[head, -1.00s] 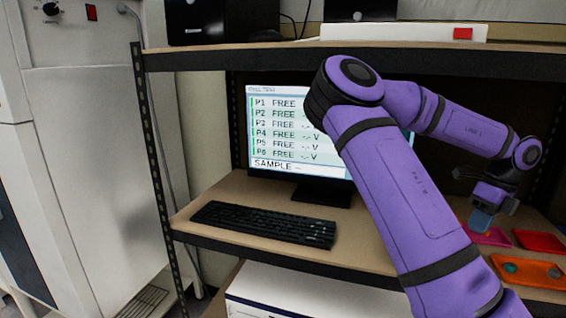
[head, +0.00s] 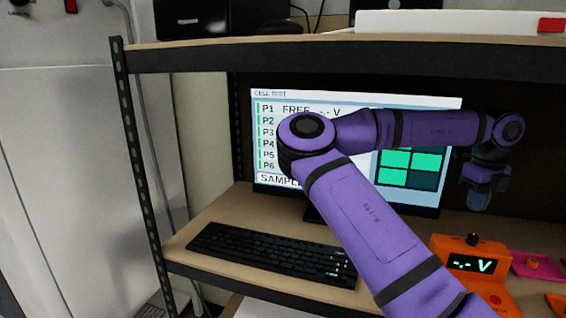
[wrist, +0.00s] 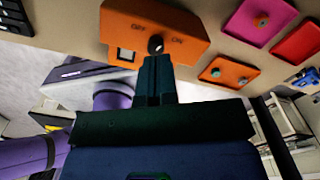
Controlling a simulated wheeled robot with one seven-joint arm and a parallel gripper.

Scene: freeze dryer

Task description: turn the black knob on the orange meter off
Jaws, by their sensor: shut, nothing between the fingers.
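The orange meter (head: 488,285) stands on the shelf at the lower right of the head view, partly behind my arm. Its lit display (head: 470,264) reads "-.- V". The black knob (head: 473,239) is on its top. In the wrist view the meter (wrist: 185,22) shows OFF and ON labels on either side of the knob (wrist: 155,43), whose setting I cannot tell. My gripper (wrist: 155,60) is shut and empty, its tips overlapping the knob's lower edge there; contact is unclear. In the head view my gripper (head: 478,200) appears above the meter.
A monitor (head: 330,99) stands at the back of the shelf with a keyboard (head: 270,252) before it. Pink (wrist: 258,20), red (wrist: 298,42) and orange (wrist: 228,73) trays lie beside the meter. The upper shelf (head: 340,62) runs above my arm.

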